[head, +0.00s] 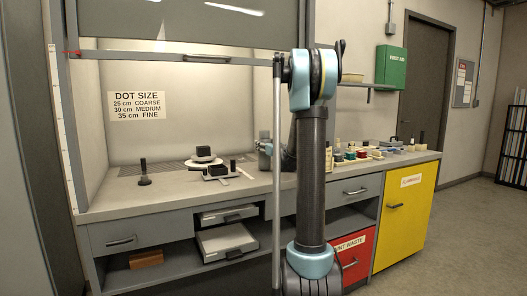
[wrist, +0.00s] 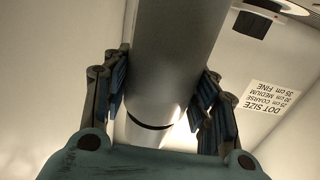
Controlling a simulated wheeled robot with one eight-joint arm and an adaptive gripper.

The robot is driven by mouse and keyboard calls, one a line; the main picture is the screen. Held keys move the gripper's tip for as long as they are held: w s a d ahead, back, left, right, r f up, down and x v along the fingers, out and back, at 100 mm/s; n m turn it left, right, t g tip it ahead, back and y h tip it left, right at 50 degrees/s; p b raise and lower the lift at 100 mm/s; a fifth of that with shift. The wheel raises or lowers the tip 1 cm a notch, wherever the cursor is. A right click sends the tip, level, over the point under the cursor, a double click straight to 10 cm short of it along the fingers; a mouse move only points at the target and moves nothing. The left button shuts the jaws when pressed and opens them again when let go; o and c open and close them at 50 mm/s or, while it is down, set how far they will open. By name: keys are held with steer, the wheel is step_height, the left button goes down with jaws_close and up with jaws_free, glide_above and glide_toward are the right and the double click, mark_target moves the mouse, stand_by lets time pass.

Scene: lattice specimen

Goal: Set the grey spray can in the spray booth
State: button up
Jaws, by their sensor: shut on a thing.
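The grey spray can (wrist: 180,45) is a smooth grey cylinder with a dark ring near one end in the wrist view. My gripper (wrist: 167,95) is shut on it, with finger pads on both sides. The spray booth (head: 190,90) is the lit, pale-walled bay at left in the head view, with its sash raised. Its dot size sign (head: 137,105) also shows upside down in the wrist view (wrist: 270,103). In the head view my arm stands in front of the booth's right side and hides most of the gripper; I cannot make out the can there.
On the booth floor are a round white stand with a dark block (head: 203,155), a flat grey device (head: 216,173) and a small black upright piece (head: 144,173). Jars and paint tins (head: 362,153) crowd the counter at right.

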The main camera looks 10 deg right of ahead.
steer(key=shift+f, duration=0.6)
steer(key=o, duration=1.4)
steer(key=shift+c, duration=0.2)
steer(key=shift+s, duration=0.15)
steer(key=v, duration=1.2)
